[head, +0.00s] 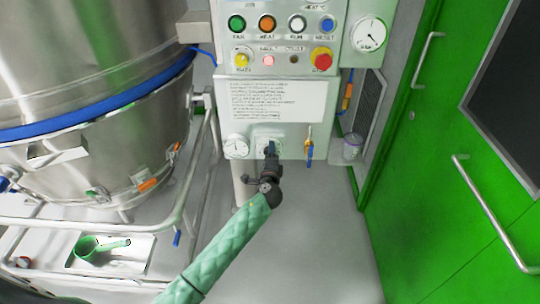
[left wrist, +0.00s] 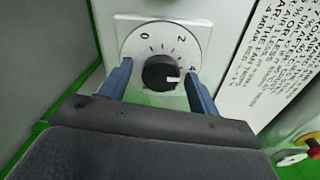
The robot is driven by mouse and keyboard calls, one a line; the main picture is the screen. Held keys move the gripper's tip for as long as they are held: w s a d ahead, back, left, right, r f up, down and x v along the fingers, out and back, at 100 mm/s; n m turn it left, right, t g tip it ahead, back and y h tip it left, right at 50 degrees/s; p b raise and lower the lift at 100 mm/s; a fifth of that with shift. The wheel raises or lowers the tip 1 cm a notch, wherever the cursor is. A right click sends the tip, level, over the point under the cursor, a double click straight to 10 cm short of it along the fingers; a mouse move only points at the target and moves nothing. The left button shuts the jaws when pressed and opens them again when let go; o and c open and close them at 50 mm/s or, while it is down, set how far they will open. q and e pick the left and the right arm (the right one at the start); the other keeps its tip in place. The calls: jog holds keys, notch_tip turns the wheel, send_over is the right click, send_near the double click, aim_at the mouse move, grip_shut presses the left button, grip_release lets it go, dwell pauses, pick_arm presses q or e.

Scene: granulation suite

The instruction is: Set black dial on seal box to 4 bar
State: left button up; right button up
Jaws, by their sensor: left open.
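The black dial (left wrist: 160,73) sits on a round white scale plate marked 0, 2 and 4. Its white pointer line points right, close to the 4, which is partly covered by a finger. My left gripper (left wrist: 157,72) is open, with one blue finger on each side of the dial; I cannot tell whether they touch it. In the head view my left gripper (head: 271,158) reaches the lower front of the white seal box (head: 225,110) and hides most of the dial. My right gripper is not in view.
A round gauge (head: 236,146) is left of the dial and a blue-handled valve (head: 309,150) right of it. Buttons and a red knob (head: 321,59) are above. A steel vessel (head: 90,120) stands left, green doors (head: 440,200) right. The floor below is clear.

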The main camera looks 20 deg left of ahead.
pick_arm(q)
jog(key=shift+s, duration=0.1)
jog(key=b+v, duration=0.1)
jog(key=v, duration=0.6)
jog(key=shift+s, duration=0.3)
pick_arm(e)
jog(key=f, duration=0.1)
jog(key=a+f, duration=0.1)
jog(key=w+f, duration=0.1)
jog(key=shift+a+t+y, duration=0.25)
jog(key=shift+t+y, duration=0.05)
pick_arm(q)
jog(key=shift+d, duration=0.15)
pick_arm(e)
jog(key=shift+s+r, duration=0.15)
